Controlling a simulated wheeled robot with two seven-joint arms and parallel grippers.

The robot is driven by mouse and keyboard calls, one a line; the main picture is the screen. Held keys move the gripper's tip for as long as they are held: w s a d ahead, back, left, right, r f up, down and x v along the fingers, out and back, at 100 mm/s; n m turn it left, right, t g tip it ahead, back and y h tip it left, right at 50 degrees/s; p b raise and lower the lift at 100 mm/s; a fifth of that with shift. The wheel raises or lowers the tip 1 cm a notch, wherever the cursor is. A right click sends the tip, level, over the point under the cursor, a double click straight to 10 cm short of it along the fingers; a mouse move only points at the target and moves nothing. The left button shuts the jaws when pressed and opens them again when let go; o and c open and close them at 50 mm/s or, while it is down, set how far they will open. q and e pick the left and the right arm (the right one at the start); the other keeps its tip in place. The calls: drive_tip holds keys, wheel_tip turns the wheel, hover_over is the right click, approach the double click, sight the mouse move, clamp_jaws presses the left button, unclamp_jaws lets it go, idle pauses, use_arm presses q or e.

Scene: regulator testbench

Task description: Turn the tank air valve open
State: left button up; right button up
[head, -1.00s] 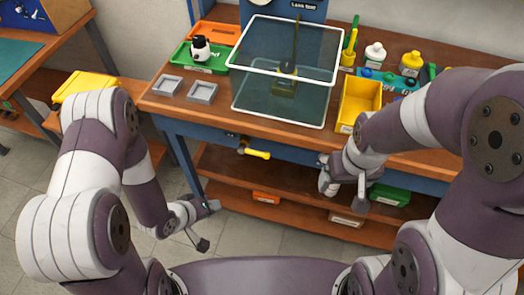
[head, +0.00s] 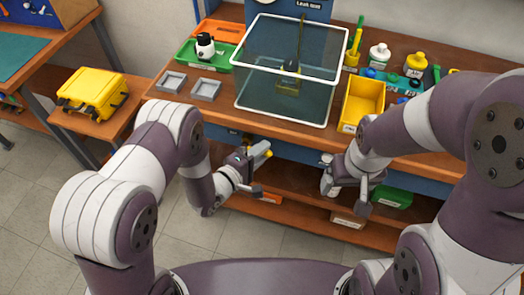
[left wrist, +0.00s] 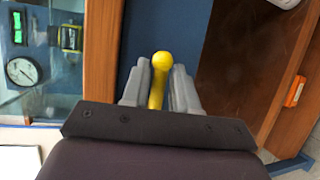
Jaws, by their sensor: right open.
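The tank air valve's yellow lever (head: 261,150) sticks out from the blue front of the bench, below the glass tank (head: 285,105). In the left wrist view, the lever's round-ended yellow handle (left wrist: 160,66) lies between the two grey fingers of my left gripper (left wrist: 161,85). The fingers stand on both sides of it, with a dark gap showing beside the handle. In the head view, my left gripper (head: 243,160) is at the lever and partly covers it. My right gripper (head: 347,188) is open and empty in front of the bench, farther right.
On the bench stand two grey trays (head: 172,82), a green tray (head: 213,62), a yellow bin (head: 361,103) and several bottles. Shelves with small bins lie below. A yellow case (head: 93,92) sits on a side shelf. The floor at lower left is clear.

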use_arm(q)
drive_tip(key=shift+w+d, duration=0.25)
clamp_jaws()
